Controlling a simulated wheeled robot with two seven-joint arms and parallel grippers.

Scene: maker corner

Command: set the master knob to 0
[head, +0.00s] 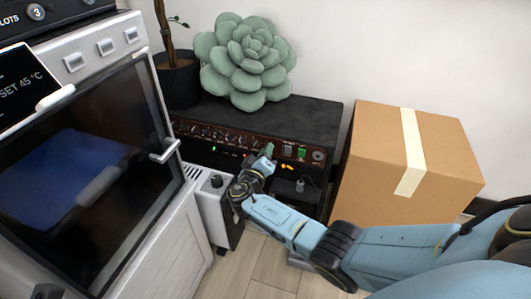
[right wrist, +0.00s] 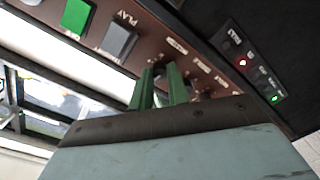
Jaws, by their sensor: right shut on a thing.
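The amplifier (head: 275,117) is a black box with a brown front panel and a row of small knobs. My right gripper (head: 268,152) reaches its panel from the front, right of the lit lamps. In the right wrist view its green fingers (right wrist: 163,85) are shut on a small dark knob (right wrist: 159,69) on the brown panel. The knob is mostly hidden between the fingertips, and its pointer cannot be read. A small pale label sits beside it, too blurred to read surely. My left gripper is not in view.
Green (right wrist: 76,16) and grey (right wrist: 118,40) buttons sit near the gripped knob. A cardboard box (head: 385,165) stands right of the amplifier, an oven (head: 85,170) at left. A succulent (head: 245,65) and a potted plant (head: 178,82) stand on top.

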